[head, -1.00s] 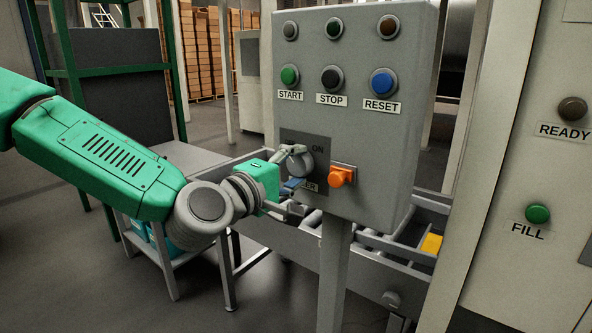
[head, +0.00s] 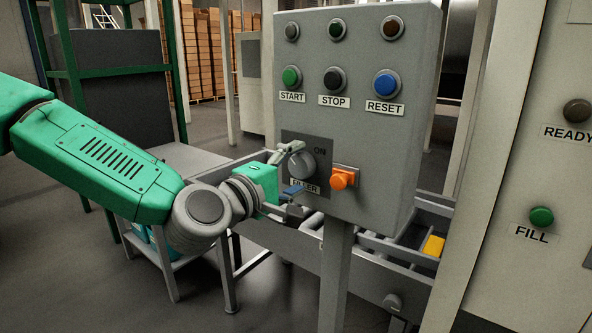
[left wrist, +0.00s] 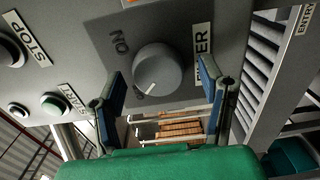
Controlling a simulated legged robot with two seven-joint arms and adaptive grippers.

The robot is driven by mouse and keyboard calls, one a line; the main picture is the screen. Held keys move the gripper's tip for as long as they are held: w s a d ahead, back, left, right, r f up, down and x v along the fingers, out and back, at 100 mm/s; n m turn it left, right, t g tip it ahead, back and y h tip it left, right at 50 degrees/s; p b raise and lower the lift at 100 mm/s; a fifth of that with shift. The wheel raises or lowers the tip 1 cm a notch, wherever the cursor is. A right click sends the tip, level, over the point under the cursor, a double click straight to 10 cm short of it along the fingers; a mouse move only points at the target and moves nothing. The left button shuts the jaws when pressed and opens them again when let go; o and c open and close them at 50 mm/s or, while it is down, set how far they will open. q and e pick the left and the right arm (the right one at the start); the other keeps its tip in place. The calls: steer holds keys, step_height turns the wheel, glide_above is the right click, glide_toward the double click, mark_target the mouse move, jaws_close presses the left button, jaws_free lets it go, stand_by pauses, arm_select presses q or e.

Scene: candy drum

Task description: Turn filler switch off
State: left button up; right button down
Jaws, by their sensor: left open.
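The filler switch (head: 299,164) is a round grey knob on a dark plate on the grey control box (head: 352,120). "ON" shows to its upper right and a FILLER label below it. It also shows in the left wrist view (left wrist: 157,70), where its white mark points to the lower left, toward a partly hidden letter beside the knob. My left gripper (head: 293,180) is open just left of the knob. In the left wrist view its blue-padded fingers (left wrist: 163,95) stand apart on either side below the knob, with no visible grip on it. My right gripper is not in view.
An orange switch (head: 343,178) sits right of the knob. START (head: 291,77), STOP (head: 333,79) and RESET (head: 386,83) buttons are above. A roller conveyor (head: 380,265) runs behind the box's post. A cabinet with a FILL button (head: 541,217) stands at the right.

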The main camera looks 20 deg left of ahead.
arm_select(q)
steer(key=v, duration=0.7)
steer(key=shift+f, duration=0.1)
steer(key=s+d+f+m+g+y, duration=0.1)
steer(key=s+f+m+g, duration=0.25)
steer(key=f, duration=0.95)
steer(key=s+d+f+m+g, duration=0.1)
steer(key=s+f+m+g, duration=0.3)
steer(key=f, duration=0.9)
steer(key=s+a+f+m+g+y, duration=0.2)
steer(key=s+a+f+m+g, duration=0.1)
steer(key=s+f, duration=0.5)
steer(key=s+a+f+m+g+y, duration=0.3)
steer(key=s+a+f+g, duration=0.3)
steer(key=s, duration=0.8)
step_height(320, 180, down, 4)
steer(key=shift+s+a+r+m, duration=0.15)
steer(key=shift+a+r+m, duration=0.1)
steer(key=shift+a+m, duration=0.55)
steer(key=shift+a, duration=0.1)
